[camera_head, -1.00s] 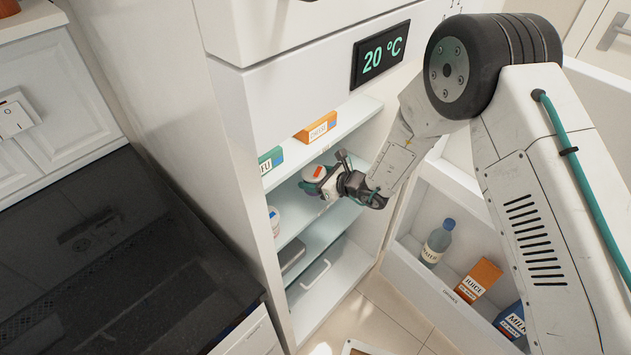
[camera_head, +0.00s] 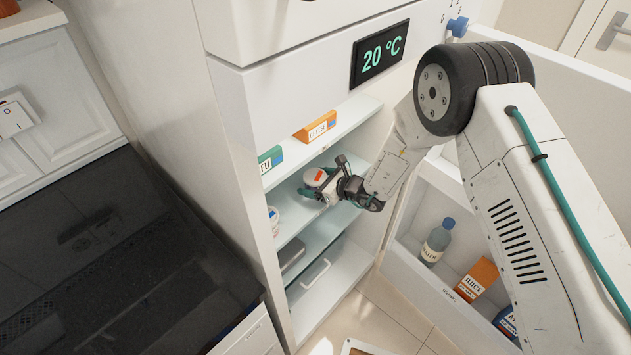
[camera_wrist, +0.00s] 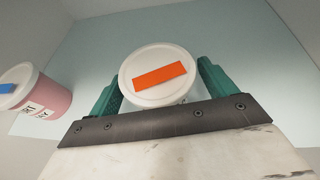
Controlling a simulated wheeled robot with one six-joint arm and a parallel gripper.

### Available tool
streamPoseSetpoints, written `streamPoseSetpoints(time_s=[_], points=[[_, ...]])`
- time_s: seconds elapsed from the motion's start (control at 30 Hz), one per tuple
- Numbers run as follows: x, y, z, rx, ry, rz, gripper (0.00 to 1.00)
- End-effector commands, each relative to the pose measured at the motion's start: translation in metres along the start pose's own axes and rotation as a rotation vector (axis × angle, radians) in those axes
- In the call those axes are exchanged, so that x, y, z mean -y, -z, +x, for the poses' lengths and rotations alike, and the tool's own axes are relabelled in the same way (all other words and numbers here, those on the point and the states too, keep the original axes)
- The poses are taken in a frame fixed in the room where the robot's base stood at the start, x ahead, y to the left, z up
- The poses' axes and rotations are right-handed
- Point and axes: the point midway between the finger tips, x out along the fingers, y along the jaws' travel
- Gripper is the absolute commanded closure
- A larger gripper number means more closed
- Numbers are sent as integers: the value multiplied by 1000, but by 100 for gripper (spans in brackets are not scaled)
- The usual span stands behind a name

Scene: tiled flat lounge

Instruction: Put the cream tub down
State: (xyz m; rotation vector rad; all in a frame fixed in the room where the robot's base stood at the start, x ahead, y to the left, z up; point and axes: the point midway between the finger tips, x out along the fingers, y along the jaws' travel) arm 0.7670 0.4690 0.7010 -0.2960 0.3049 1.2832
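The cream tub (camera_wrist: 153,73) is round with a white lid and an orange label. In the wrist view it sits between the two teal fingers of my gripper (camera_wrist: 163,85), which lie close against its sides. The tub (camera_head: 315,177) also shows in the head view, inside the open fridge at the middle shelf (camera_head: 290,223). My gripper (camera_head: 321,184) reaches in from the right and is shut on it. The tub looks about upright. Its underside is hidden, so I cannot tell whether it touches the shelf.
A pink tub with a white lid (camera_wrist: 45,92) stands to the left on the shelf. A cheese box (camera_head: 316,127) and a green box (camera_head: 270,159) are on the shelf above. The open fridge door holds a bottle (camera_head: 437,243) and a juice carton (camera_head: 477,280). Shelf behind the tub is clear.

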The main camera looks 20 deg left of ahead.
Motion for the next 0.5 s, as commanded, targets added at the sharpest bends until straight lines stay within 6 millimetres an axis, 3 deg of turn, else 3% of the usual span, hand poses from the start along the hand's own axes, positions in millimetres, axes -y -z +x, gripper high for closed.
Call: streamPoseSetpoints(time_s=[0.3,0.5], points=[[0,-3,-3,0,1,0,17],[1,-3,-36,-1,2,0,17]])
